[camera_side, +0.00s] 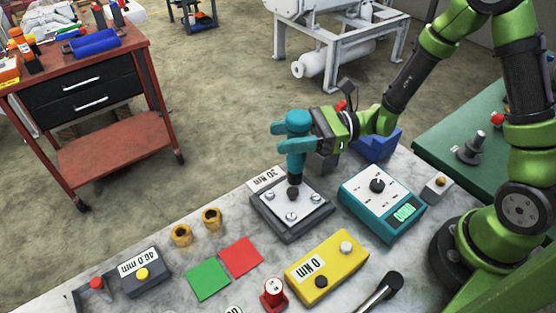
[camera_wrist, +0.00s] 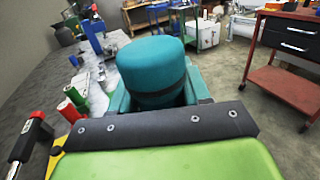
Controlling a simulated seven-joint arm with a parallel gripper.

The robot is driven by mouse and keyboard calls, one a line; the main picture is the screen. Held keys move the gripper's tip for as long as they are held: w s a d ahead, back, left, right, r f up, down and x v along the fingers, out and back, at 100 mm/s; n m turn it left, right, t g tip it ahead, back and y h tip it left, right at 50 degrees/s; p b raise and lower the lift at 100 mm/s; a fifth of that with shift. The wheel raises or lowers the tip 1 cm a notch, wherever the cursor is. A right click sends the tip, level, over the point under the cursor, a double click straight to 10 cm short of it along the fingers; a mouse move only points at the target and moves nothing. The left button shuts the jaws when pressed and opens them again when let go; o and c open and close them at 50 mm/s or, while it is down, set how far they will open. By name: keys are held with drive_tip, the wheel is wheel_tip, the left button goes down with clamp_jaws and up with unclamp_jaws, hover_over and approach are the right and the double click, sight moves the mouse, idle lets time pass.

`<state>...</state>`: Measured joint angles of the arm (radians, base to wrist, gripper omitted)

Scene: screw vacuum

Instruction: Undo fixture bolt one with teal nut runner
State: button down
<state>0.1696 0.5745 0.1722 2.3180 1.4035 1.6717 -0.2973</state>
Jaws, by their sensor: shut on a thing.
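The teal nut runner (camera_side: 297,140) is upright in the side view, held in my gripper (camera_side: 308,142). Its dark lower end is down at the far corner bolt of the fixture plate; whether it sits on the bolt head I cannot tell. In the wrist view the nut runner's rounded teal top (camera_wrist: 153,70) fills the middle between teal jaws (camera_wrist: 160,98).
A label block reading 30 N m (camera_side: 267,179) stands behind the fixture. A teal control box (camera_side: 382,202) is at its right, a yellow box (camera_side: 327,268) in front. Green (camera_side: 208,279) and red (camera_side: 241,256) pads and two brass sockets (camera_side: 212,221) lie left. A blue holder (camera_side: 377,146) is behind.

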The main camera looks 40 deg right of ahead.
sight(289, 117)
idle(0.5)
drive_tip(key=shift+r, duration=2.55)
drive_tip(key=shift+f, duration=0.1)
